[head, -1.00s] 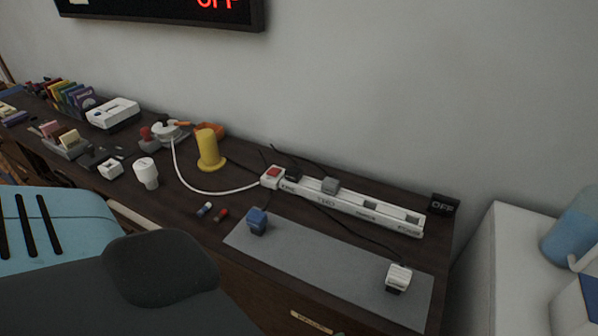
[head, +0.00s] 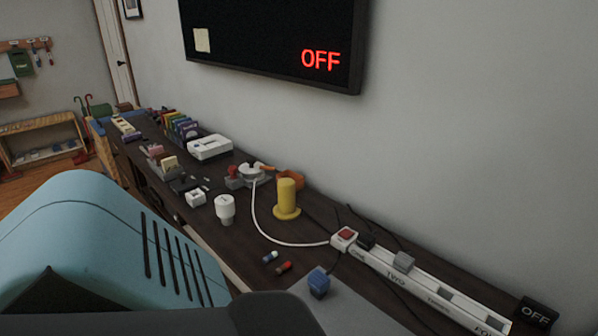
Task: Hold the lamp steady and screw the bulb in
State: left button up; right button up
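A white bulb-shaped piece (head: 225,208) stands upright on the dark wooden counter, its wide end up; it looks like the bulb. Behind it is a small grey and white fixture (head: 252,173) with red and orange parts, where a white cable (head: 266,232) seems to end; it may be the lamp, but I cannot tell for certain. The bulb and this fixture stand apart. Neither of my grippers is in view. A light blue slotted part and dark grey parts of my own body fill the lower left.
A yellow cylinder on a round foot (head: 287,199) stands beside the cable. A white power strip (head: 419,288) runs along the right, with a blue plug (head: 318,283) on a grey mat. Several coloured items line the far counter. A wall screen (head: 280,45) reads OFF.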

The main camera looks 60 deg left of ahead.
aim_at(286, 209)
jog(key=i+u, duration=0.3)
jog(key=u, duration=1.8)
